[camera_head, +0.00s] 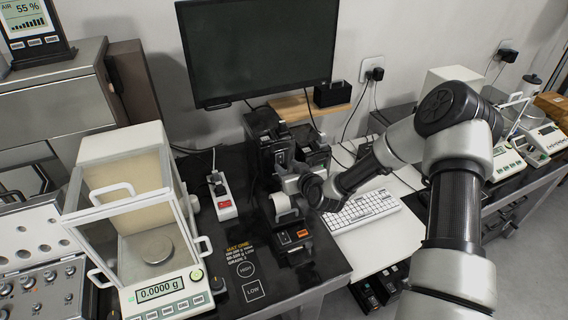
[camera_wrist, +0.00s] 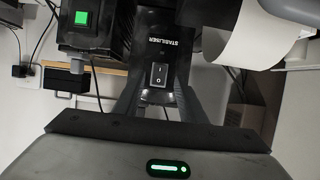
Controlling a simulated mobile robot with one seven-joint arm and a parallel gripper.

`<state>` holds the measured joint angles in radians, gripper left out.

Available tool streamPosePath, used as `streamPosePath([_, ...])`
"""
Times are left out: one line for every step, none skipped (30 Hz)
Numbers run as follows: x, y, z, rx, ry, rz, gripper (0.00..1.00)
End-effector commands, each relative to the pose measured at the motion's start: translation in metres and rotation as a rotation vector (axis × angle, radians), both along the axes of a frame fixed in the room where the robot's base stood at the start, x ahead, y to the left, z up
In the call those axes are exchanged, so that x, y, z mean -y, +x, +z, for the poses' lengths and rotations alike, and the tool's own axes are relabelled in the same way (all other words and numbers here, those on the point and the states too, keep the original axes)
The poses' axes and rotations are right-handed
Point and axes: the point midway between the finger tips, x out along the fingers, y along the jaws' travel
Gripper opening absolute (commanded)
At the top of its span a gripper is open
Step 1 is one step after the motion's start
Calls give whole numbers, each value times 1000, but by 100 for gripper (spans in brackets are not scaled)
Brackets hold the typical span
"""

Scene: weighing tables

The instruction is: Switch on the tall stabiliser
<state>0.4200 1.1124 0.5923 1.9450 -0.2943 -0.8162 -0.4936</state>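The tall stabiliser (camera_head: 279,153) is a narrow dark box at the back of the black table. The wrist view shows its black front face, lettered STABILISER (camera_wrist: 165,42). A black rocker switch (camera_wrist: 158,75) with white marks is on it, unlit. My gripper (camera_wrist: 157,98) has a dark finger on each side of this face, with a gap and the switch showing between them. Nothing is held. Contact with the face cannot be told. In the head view my gripper (camera_head: 292,182) is in front of the stabiliser and partly covers it.
A second dark box (camera_head: 314,157) stands right of the stabiliser; its switch (camera_wrist: 82,18) is lit green. A printer with a white roll (camera_head: 283,204) is close to my gripper. A balance (camera_head: 165,296), power strip (camera_head: 223,205), keyboard (camera_head: 362,209) and monitor (camera_head: 258,48) are around. Cables hang behind.

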Motion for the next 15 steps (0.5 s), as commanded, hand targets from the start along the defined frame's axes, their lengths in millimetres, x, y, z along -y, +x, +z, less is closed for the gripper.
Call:
streamPosePath([-4,8,-4,-1,2,-1,38])
streamPosePath([-5,11,-6,-2,1,-1,38])
streamPosePath([-7,17,-7,1,0,0,38])
streamPosePath([-9,20,-9,0,0,1,38])
streamPosePath([-10,23,-10,-1,0,1,38])
streamPosePath([-11,26,-12,-1,-1,1,38])
streamPosePath([-12,28,-13,0,-1,0,38])
streamPosePath([-12,30,-13,0,-1,0,38])
streamPosePath([-13,31,-15,-1,0,0,38])
streamPosePath([-13,32,-15,-1,0,0,38])
streamPosePath([-13,33,-15,-1,0,0,38])
streamPosePath([-14,34,-15,-1,-1,0,38])
streamPosePath([-14,34,-15,-1,-1,0,38])
streamPosePath([-14,34,-15,-1,-1,0,38])
streamPosePath([-14,34,-15,-1,-1,0,38])
